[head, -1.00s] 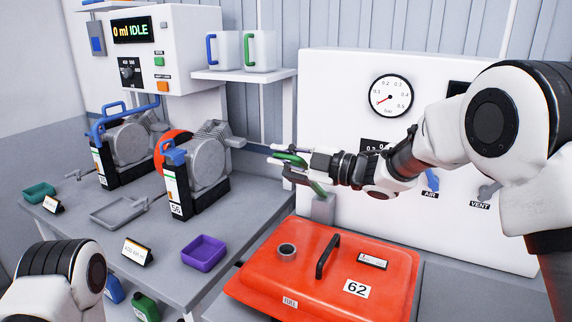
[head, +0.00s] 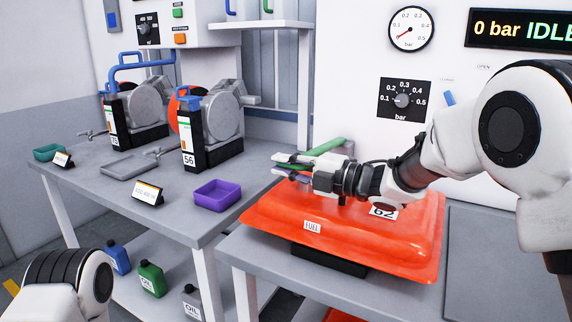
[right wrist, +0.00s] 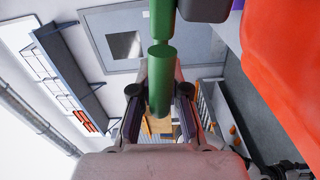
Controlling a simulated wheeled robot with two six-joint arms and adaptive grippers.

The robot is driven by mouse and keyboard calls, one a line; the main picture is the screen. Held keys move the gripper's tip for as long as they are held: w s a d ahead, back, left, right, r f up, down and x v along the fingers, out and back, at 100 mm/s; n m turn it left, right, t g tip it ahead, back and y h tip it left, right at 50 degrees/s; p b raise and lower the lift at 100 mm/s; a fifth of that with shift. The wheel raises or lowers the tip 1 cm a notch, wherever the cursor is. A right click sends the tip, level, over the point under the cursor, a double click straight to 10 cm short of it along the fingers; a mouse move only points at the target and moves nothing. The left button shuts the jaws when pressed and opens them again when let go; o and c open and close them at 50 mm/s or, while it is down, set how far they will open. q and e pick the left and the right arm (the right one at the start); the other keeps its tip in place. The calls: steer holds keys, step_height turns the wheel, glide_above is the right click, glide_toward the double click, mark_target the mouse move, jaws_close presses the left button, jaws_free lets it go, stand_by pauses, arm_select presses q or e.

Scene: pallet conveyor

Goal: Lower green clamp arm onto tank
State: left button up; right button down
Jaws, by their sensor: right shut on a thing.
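The red-orange tank (head: 270,225) lies on the bench with a FUEL label at its front. Its 62 label is partly hidden by my right arm. The green clamp arm (head: 326,146) shows as a bar behind my right gripper (head: 281,167), low over the tank's back left. In the right wrist view, the clamp arm's green round grip (right wrist: 160,78) lies between the fingers of my right gripper (right wrist: 160,112), which is shut on it. The tank fills the right edge of that view (right wrist: 285,60). Whether the clamp touches the tank is hidden. My left gripper is out of view.
Left is a grey table with two pumps (head: 214,112), a purple tray (head: 217,195), a grey tray (head: 125,165) and a teal tray (head: 48,152). Oil bottles (head: 150,278) stand below. A white panel with a gauge (head: 408,28) rises behind the tank.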

stand_by(0.3)
steer(key=c, duration=1.4)
jaws_free()
steer(key=shift+c, duration=0.2)
steer(key=shift+o, duration=1.3)
steer(key=shift+w+f, duration=0.2)
steer(key=shift+w, duration=0.05)
steer(key=shift+s+r, duration=0.1)
steer(key=v, duration=1.2)
steer(key=shift+a, duration=0.1)
